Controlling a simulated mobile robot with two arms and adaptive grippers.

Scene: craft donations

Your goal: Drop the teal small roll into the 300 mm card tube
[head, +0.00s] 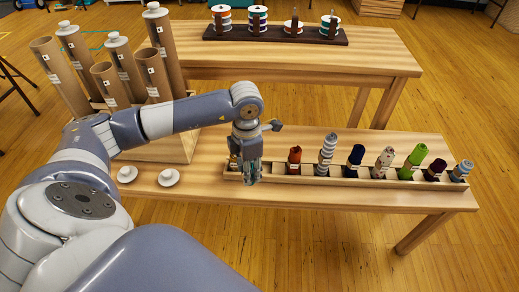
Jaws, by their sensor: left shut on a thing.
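My left gripper (250,172) points down at the left end of a long wooden rack (350,182). It is shut on a small teal roll (253,177), mostly hidden by the fingers; I cannot tell whether the roll is clear of the rack. Several brown card tubes stand in a wooden holder at the upper left. Some have white caps; the left front tube (60,80), a short tube (112,88) and another short tube (154,78) look uncapped. The tube labels are too small to read, so I cannot tell which is 300 mm. My right gripper is not in view.
Several other rolls stand in the rack, from a red one (295,160) to a grey-blue one (461,171). Two white caps (127,174) (168,177) lie on the front table. A dark stand (275,37) with ribbon spools sits on the back table (300,65).

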